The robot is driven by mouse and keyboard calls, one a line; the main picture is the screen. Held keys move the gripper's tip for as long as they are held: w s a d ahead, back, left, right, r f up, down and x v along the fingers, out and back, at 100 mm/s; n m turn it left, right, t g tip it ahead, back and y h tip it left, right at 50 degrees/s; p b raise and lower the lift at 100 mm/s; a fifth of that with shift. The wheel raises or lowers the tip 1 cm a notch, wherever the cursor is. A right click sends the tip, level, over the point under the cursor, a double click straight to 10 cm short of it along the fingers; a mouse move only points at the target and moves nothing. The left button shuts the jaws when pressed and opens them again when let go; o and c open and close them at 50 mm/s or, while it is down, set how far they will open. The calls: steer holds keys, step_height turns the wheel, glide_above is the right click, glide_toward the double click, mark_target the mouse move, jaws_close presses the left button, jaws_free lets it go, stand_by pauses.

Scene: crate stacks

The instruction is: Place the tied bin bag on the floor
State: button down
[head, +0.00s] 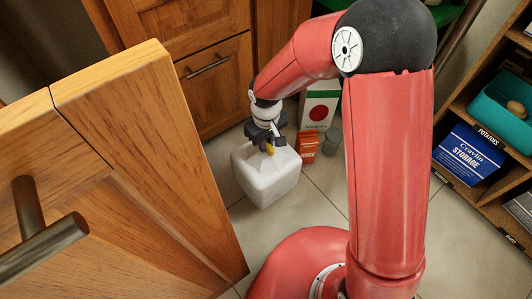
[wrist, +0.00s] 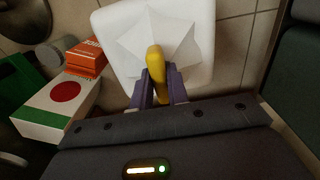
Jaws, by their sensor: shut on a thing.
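The tied bin bag (head: 265,180) is a white, boxy bag with rounded edges, upright over the tiled floor. In the wrist view the bag (wrist: 195,45) shows its gathered top and a thick yellow tie (wrist: 156,60). My gripper (head: 268,142) is above the bag, pointing down. In the wrist view my gripper (wrist: 158,88) has its purple fingers on either side of the yellow tie, shut on it. The bag's underside is hidden, so I cannot tell whether it touches the floor (head: 310,225).
A white-green carton with a red dot (head: 318,108), an orange box (head: 306,143) and a grey can (head: 332,141) stand close behind and right of the bag. A wooden door (head: 135,175) is at left, wooden drawers (head: 222,95) behind, shelves (head: 480,198) at right. Tiles in front look clear.

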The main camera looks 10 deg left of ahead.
mark_target(266, 165)
steer(key=shift+f+b, duration=0.5)
steer(key=shift+f, duration=2.1)
steer(key=c, duration=1.4)
jaws_free()
steer(key=shift+o, duration=0.2)
